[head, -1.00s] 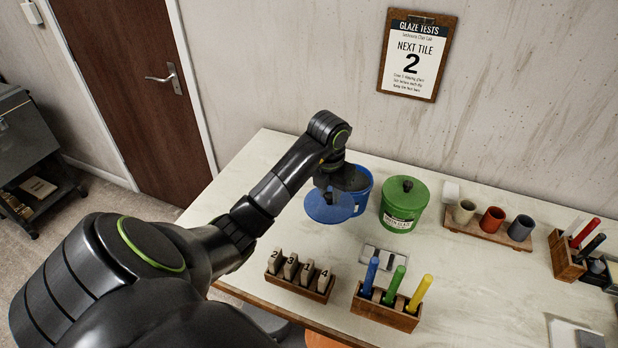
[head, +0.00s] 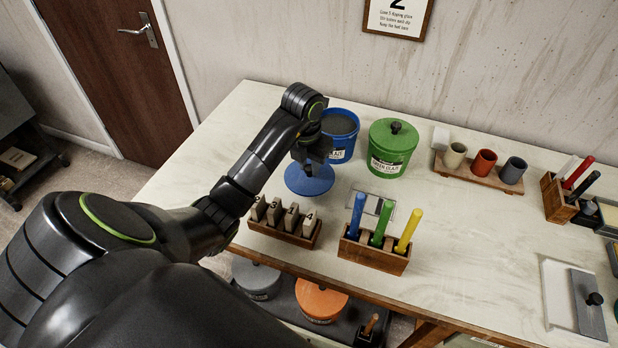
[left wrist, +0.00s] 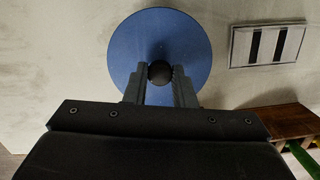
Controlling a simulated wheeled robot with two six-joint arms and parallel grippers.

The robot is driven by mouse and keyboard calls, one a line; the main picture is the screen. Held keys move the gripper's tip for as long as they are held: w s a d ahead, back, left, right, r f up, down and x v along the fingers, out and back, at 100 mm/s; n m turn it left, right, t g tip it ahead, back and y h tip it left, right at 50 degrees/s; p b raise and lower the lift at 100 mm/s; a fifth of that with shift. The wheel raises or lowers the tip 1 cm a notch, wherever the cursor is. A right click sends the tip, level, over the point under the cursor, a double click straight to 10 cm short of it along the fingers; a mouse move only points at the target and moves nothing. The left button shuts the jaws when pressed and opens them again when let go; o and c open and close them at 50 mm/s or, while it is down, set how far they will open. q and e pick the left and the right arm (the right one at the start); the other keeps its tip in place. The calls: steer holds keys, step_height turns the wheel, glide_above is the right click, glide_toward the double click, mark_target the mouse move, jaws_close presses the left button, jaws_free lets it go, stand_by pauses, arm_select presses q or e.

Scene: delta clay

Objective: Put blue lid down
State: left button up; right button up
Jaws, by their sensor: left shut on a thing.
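The blue lid (head: 310,181) is a flat disc with a dark round knob, in front of the blue bucket. My left gripper (head: 311,166) is shut on its knob, which also shows between the fingers (left wrist: 160,75) in the left wrist view, with the lid (left wrist: 180,32) beneath. The lid is level and on or very close to the tabletop; I cannot tell if it touches. The blue bucket (head: 343,146) stands open behind it, with dark contents showing. My right gripper is not in view.
The green lidded bucket (head: 392,150) stands right of the blue one. The tile rack (head: 285,231) and the rack of coloured handles (head: 373,252) stand in front. A slotted plate (head: 372,205) lies right of the lid. Three cups on a board (head: 480,172) are farther right.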

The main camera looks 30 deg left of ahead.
mark_target(308, 168)
arm_select(q)
step_height(308, 168, down, 3)
steer(key=shift+f, duration=0.35)
steer(key=o, duration=1)
